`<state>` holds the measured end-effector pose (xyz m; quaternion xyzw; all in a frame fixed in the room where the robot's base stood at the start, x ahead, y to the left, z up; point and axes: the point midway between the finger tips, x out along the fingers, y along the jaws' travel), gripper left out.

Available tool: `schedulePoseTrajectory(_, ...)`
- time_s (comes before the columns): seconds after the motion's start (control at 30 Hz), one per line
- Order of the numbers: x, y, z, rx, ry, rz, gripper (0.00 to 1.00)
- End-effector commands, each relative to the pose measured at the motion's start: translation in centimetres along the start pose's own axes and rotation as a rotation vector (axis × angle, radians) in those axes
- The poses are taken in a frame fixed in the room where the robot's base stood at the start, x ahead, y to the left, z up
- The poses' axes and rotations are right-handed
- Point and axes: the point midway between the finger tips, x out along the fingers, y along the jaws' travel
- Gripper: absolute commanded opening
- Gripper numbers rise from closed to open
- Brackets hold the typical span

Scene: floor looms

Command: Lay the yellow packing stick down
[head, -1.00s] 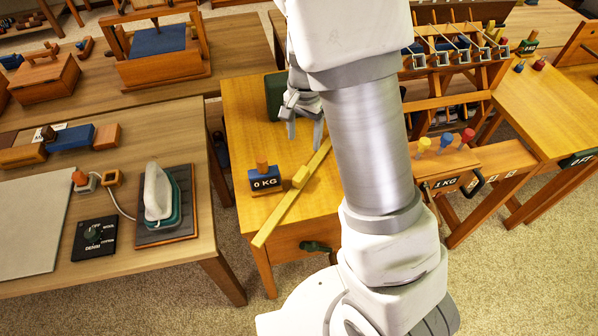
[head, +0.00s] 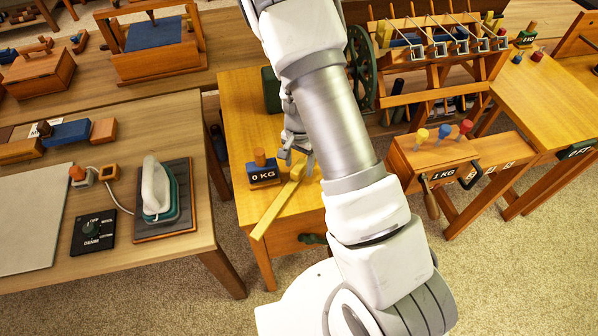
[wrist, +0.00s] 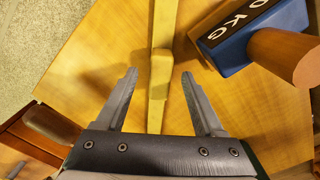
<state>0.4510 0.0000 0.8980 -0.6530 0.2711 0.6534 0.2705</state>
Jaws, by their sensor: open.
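The yellow packing stick (head: 272,213) lies diagonally on the small wooden table, its near end sticking out past the front left edge. In the wrist view the stick (wrist: 163,28) runs up the picture, with a raised yellow block (wrist: 160,75) on it. My gripper (head: 297,160) is open over the stick near this block. In the wrist view the two fingers of my gripper (wrist: 159,73) stand apart, one on each side of the stick, not touching it. My arm hides the stick's far end in the head view.
A blue 0 KG block (head: 263,173) with a wooden peg stands just left of the stick, close to my gripper; it also shows in the wrist view (wrist: 262,38). A dark green block (head: 271,90) stands farther back. An iron (head: 158,190) rests on the left table.

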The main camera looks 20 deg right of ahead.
Motion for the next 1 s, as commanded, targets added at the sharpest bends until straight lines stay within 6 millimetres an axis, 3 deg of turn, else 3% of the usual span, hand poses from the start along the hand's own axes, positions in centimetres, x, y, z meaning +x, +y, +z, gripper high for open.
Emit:
schedulePoseTrajectory(0.17,1.9,0.0,0.0,-0.001,-0.001,0.0,0.7)
schedulePoseTrajectory(0.43,2.1,0.0,0.0,-0.001,0.0,-0.001,0.7)
schedulePoseTrajectory(0.83,2.1,0.0,0.0,-0.001,0.0,-0.001,0.0)
schedulePoseTrajectory(1.0,2.0,0.0,0.0,-0.001,0.0,-0.001,0.0)
